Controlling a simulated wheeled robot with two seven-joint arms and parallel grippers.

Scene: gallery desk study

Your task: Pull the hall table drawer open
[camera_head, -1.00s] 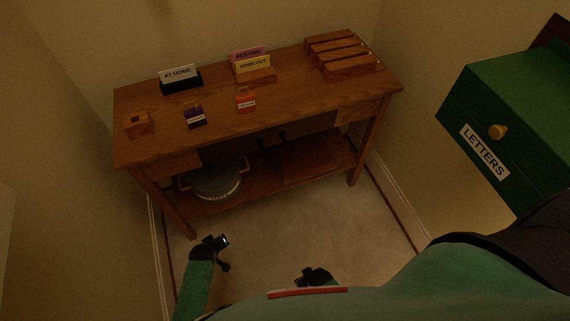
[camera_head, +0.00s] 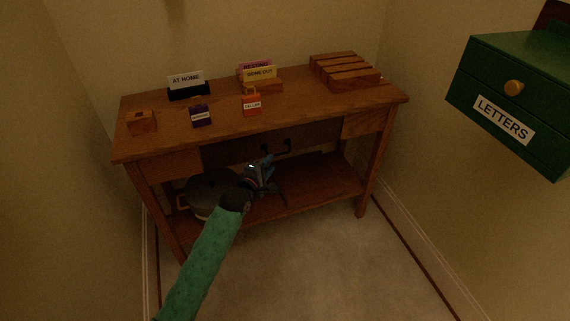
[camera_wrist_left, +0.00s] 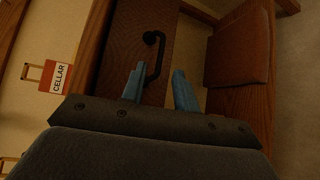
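The wooden hall table (camera_head: 300,112) stands against the back wall. Its drawer front (camera_head: 318,146) is in shadow under the top, between two side panels, and looks shut. A dark bar handle (camera_head: 288,147) sits on it; the handle also shows in the left wrist view (camera_wrist_left: 154,58). My left gripper (camera_head: 262,168) is in front of the drawer, by the handle. In the left wrist view its two blue-grey fingers (camera_wrist_left: 158,85) are apart, with the handle's near end between or just beyond their tips. Contact cannot be told. My right gripper is out of view.
A round pot (camera_head: 203,190) is on the lower shelf. A green LETTERS cabinet (camera_head: 490,75) is at right.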

